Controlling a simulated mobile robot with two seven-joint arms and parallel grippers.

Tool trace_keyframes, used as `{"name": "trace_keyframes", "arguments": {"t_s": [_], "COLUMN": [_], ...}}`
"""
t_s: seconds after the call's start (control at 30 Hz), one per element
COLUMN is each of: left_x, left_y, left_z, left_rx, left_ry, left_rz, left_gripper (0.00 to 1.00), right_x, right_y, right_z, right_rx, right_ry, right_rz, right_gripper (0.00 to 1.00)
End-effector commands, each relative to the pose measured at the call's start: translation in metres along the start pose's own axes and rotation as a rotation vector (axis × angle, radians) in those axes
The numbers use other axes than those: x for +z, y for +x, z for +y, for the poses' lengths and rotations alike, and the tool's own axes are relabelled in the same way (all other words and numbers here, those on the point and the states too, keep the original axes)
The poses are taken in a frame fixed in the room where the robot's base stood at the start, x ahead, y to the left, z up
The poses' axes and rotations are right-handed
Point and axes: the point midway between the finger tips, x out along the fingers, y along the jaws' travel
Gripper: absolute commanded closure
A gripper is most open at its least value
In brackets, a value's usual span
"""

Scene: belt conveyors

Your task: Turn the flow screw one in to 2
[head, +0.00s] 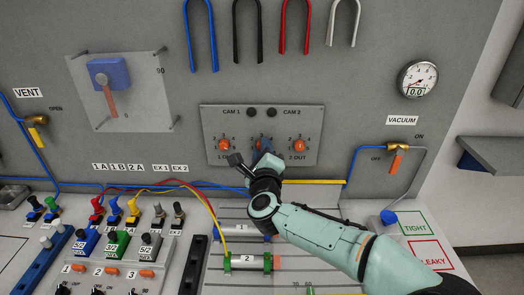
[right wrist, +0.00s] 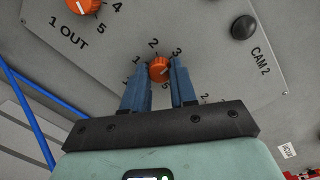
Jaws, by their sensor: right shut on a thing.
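A grey panel (head: 310,116) on the upright wall carries orange flow screws with number scales. The left screw (head: 223,144), marked 1 OUT, also shows in the right wrist view (right wrist: 83,4). The right screw (head: 297,146) is marked 2 OUT. My right gripper (head: 262,143) is at the middle screw. In the right wrist view its two blue fingers (right wrist: 159,72) are shut on this orange middle screw (right wrist: 158,67), one on each side. Numbers 1, 2, 3 and 5 show around it. Its label is hidden, and I cannot tell its setting. My left gripper is not in view.
Black CAM 2 button (right wrist: 244,27) sits above and right of the held screw. Blue and yellow tubes (head: 315,183) run below the panel. A vacuum valve (head: 396,158) and gauge (head: 418,79) are at the right. Several switches and plugs (head: 120,243) fill the bench at left.

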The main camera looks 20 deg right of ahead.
Motion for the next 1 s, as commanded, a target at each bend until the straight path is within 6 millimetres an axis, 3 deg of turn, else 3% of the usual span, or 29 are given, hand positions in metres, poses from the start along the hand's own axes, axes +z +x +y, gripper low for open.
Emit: {"name": "trace_keyframes", "arguments": {"t_s": [0.37,1.0], "left_x": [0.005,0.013], "left_y": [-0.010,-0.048], "left_z": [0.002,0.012], "left_rx": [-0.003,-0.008], "left_ry": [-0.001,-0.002], "left_rz": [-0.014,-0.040], "left_gripper": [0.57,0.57], "right_x": [0.002,0.004], "right_y": [0.000,0.000], "right_z": [-0.001,-0.002], "right_rx": [0.011,0.048], "right_ry": [-0.149,-0.728], "right_rz": [0.005,0.028], "right_gripper": [1.00,1.00]}}
